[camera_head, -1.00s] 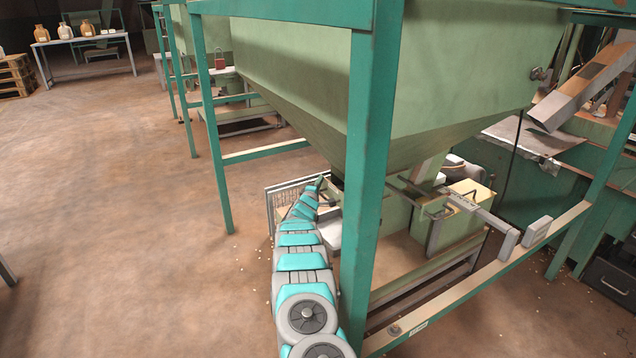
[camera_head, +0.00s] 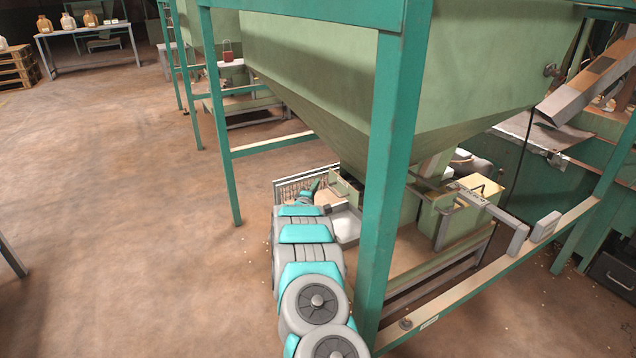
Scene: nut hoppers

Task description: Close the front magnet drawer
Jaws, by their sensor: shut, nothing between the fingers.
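The hopper (camera_head: 330,95) is a large pale green bin with a tapering bottom. Under its outlet, a small pale green box-like part (camera_head: 344,187) shows beside the end of my arm; it looks like the magnet drawer housing, but how far the drawer stands out cannot be made out. My gripper (camera_head: 316,184) is small and far off at the end of my teal and grey arm, just left of that part. It looks shut and empty. Whether it touches the drawer cannot be told. My own arm covers part of the area below the outlet.
A teal post (camera_head: 391,170) stands close on the right of my arm. A wire-sided crate (camera_head: 284,188) is behind my arm's end, with a pale tray (camera_head: 346,226) to its right. A low rail (camera_head: 478,278) runs along the right. The floor (camera_head: 130,220) at left is open.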

